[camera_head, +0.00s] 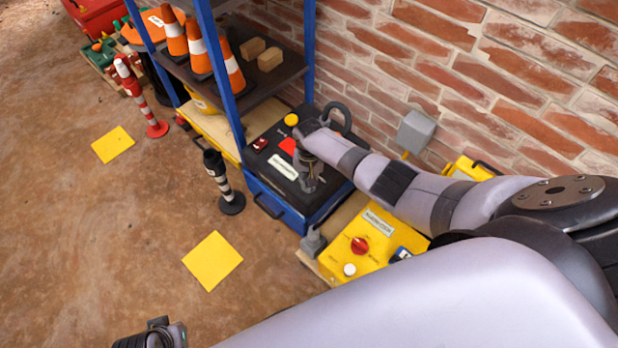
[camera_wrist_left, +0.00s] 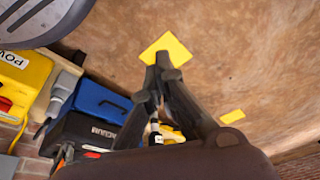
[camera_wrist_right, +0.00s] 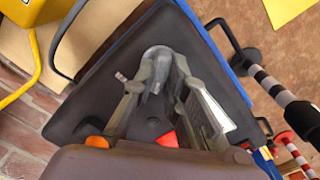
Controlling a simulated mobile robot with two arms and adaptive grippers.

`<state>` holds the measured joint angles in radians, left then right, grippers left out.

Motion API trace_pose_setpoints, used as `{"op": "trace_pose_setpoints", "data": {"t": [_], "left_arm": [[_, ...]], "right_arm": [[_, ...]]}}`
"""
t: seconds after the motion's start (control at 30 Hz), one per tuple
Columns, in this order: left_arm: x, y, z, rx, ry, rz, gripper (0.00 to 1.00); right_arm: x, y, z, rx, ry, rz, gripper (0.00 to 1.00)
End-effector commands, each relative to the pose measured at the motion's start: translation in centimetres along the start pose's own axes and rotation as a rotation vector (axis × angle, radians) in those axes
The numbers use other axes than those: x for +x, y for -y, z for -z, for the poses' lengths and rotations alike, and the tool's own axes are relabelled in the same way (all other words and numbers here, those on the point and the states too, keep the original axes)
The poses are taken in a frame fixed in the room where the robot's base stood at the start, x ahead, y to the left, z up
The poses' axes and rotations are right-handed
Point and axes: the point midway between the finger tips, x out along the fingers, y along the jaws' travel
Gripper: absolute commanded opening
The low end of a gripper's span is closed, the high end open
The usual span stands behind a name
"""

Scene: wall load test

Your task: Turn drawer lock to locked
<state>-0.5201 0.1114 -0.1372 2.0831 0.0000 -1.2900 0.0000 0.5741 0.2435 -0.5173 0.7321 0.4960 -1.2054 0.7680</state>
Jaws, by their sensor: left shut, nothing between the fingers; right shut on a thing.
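A blue unit with a black top (camera_head: 262,172) and a drawer handle (camera_head: 268,206) on its front stands against the brick wall. My right gripper (camera_head: 310,185) reaches over the black top from the right. In the right wrist view it is shut on a small grey knob (camera_wrist_right: 156,54) near one edge of the top, seemingly the drawer lock. The fingers hide much of it, so its turn position cannot be told. My left gripper (camera_wrist_left: 163,62) is shut and empty above the floor, away from the unit; its end shows at the bottom of the head view (camera_head: 150,338).
A yellow box (camera_head: 375,245) with a red knob (camera_head: 359,245) stands right of the unit. A black-and-white post (camera_head: 222,180) stands before it. A shelf (camera_head: 262,77) with orange cones (camera_head: 230,66) is behind it.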

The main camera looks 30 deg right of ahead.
Motion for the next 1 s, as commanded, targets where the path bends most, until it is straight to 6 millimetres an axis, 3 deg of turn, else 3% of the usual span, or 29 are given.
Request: {"op": "trace_pose_setpoints", "data": {"t": [0.43, 1.0], "left_arm": [[2.8, -0.1, -1.0, 0.003, 0.017, -0.003, 0.0], [3.7, -0.2, -1.3, 0.004, 0.017, -0.003, 0.0]], "right_arm": [[0.0, 0.0, -0.1, -0.422, 0.004, 0.0, 0.0], [0.1, 0.0, -0.1, -0.863, 0.003, 0.0, 0.0]]}}
